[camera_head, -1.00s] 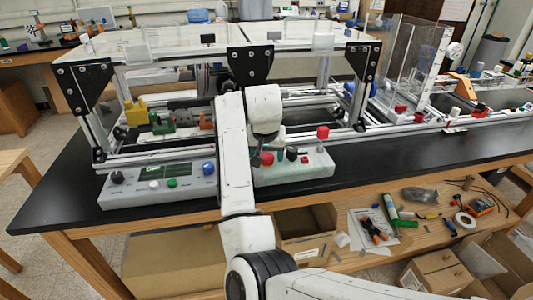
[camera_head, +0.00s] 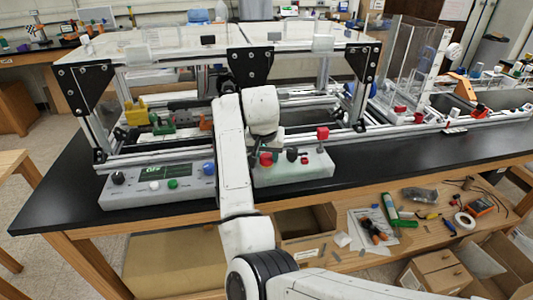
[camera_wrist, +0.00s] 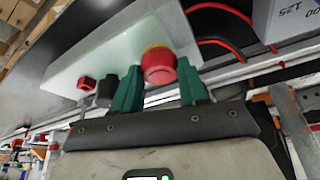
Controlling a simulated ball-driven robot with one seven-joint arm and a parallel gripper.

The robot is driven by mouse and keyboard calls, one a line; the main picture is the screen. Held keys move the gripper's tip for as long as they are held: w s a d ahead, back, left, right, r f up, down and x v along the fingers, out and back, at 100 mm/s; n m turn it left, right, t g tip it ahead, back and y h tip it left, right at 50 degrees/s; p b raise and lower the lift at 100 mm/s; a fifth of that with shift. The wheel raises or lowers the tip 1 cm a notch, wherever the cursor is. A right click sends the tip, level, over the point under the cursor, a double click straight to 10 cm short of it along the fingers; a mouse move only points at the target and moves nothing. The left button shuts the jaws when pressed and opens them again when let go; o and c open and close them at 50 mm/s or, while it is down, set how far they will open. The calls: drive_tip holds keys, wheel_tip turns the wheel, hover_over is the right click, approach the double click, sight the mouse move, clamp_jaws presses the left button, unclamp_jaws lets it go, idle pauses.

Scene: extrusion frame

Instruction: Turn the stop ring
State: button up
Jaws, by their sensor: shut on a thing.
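The red stop ring (camera_wrist: 158,66) is a round red head with a yellow band at its base, on a pale control box (camera_wrist: 125,45). In the wrist view it sits between the two green fingers of my gripper (camera_wrist: 160,78), which is shut on it. The exact contact is hard to see. In the head view the red head (camera_head: 265,159) shows just right of my forearm, on the left end of the pale box (camera_head: 295,172). My fingers are mostly hidden there by my arm.
A smaller red button (camera_wrist: 86,83) is on the same box. A grey panel with a display (camera_head: 160,185) is to the left. An extrusion frame (camera_head: 250,65) rises behind. Black bench top (camera_head: 420,150) is clear on the right.

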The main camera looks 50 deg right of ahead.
drive_tip(key=m+g, duration=0.1)
drive_tip(key=m, duration=0.1)
drive_tip(key=m+p, duration=0.1)
drive_tip(key=m, duration=0.2)
drive_tip(key=shift+w+g+h, duration=0.15)
drive_tip(key=shift+g+h, duration=0.25)
drive_tip(key=shift+w+m+g, duration=0.15)
drive_tip(key=shift+m+g, duration=0.75)
drive_tip(key=shift+m, duration=1.3)
drive_tip(key=shift+a, duration=0.1)
drive_tip(key=o, duration=1.1)
drive_tip(key=b+v, duration=0.1)
drive_tip(key=v, duration=0.9)
drive_tip(key=shift+a+r, duration=0.15)
drive_tip(key=shift+r, duration=0.25)
